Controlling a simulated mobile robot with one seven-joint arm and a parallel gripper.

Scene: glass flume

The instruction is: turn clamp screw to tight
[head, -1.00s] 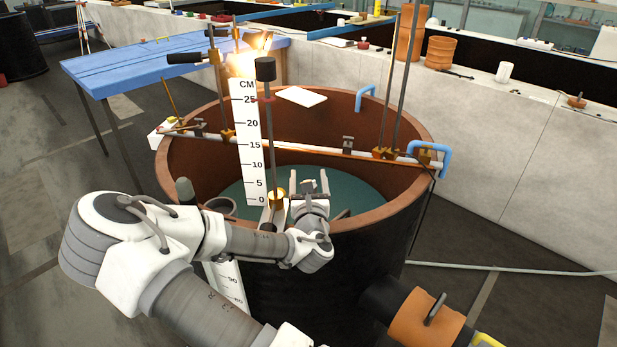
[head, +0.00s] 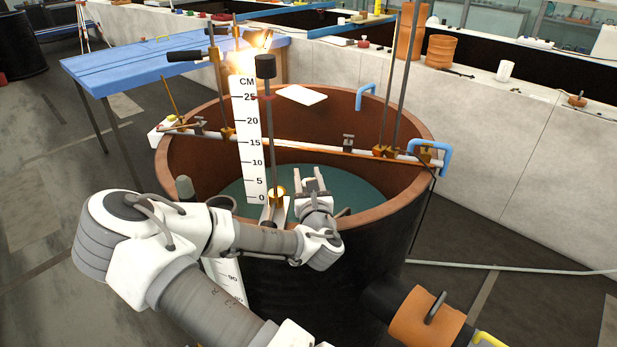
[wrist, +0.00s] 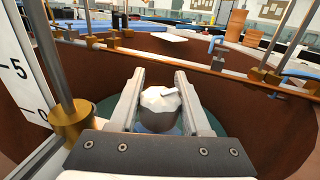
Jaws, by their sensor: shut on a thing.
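My gripper (head: 308,177) is over the near rim of the round brown tank (head: 412,115), just right of a brass collar (head: 277,193) on an upright rod. In the wrist view my gripper (wrist: 160,85) has its two pale fingers on either side of a round grey knob (wrist: 160,118) with a pale faceted top, and is shut on it. I cannot tell for sure that this knob is the clamp screw. The knob does not show clearly in the head view. In the wrist view the brass collar (wrist: 72,122) stands left of the fingers.
A white CM scale (head: 246,140) stands upright beside the rod. A rail (head: 310,146) with brass clamps and tall rods crosses the tank behind my gripper. Blue hooks (head: 430,158) hang on the right rim. A blue table (head: 165,62) stands behind at left.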

